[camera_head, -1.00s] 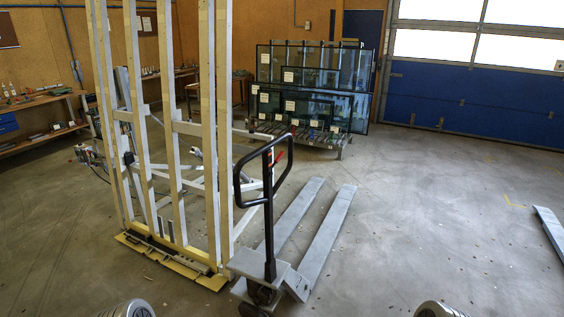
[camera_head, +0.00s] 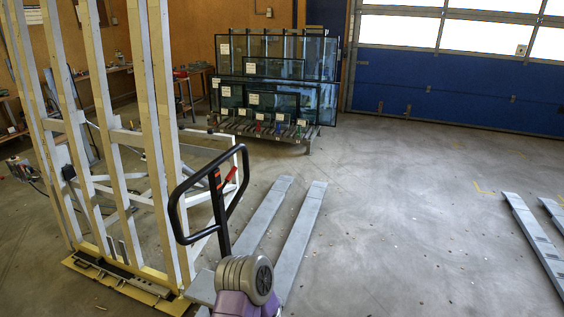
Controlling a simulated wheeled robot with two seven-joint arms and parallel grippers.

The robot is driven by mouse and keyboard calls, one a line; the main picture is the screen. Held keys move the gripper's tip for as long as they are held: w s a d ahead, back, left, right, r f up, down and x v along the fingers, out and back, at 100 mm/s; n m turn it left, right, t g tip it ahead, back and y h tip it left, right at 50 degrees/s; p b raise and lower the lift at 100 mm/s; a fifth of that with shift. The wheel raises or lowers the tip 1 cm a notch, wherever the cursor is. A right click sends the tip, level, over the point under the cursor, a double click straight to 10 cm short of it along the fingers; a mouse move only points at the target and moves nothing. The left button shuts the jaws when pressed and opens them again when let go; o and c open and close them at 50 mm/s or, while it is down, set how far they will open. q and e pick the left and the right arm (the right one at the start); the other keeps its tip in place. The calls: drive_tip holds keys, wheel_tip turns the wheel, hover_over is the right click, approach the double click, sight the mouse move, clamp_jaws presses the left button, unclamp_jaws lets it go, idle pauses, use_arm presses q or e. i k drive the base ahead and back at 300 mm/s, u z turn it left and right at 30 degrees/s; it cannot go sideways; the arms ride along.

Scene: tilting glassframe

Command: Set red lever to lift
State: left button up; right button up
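The red lever (camera_head: 231,174) is a small red piece inside the upper part of the black loop handle (camera_head: 174,212) of a pallet jack. The handle stands upright, tilted a little. The jack's two grey forks (camera_head: 305,230) point away from me along the floor. The jack's grey body (camera_head: 201,289) is partly hidden behind one of my own arm links, grey and purple, at the bottom centre. Neither gripper shows in the view. I cannot tell which way the lever is set.
A tall wooden and white frame (camera_head: 105,130) stands left of the jack on a yellow-edged base. A rack with glass panes (camera_head: 275,85) stands at the back. More grey forks (camera_head: 535,240) lie at the right. The floor between is clear.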

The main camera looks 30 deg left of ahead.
sight(230, 175)
drive_tip(key=u, duration=0.2)
drive_tip(key=i, duration=0.95)
drive_tip(key=u, duration=0.6)
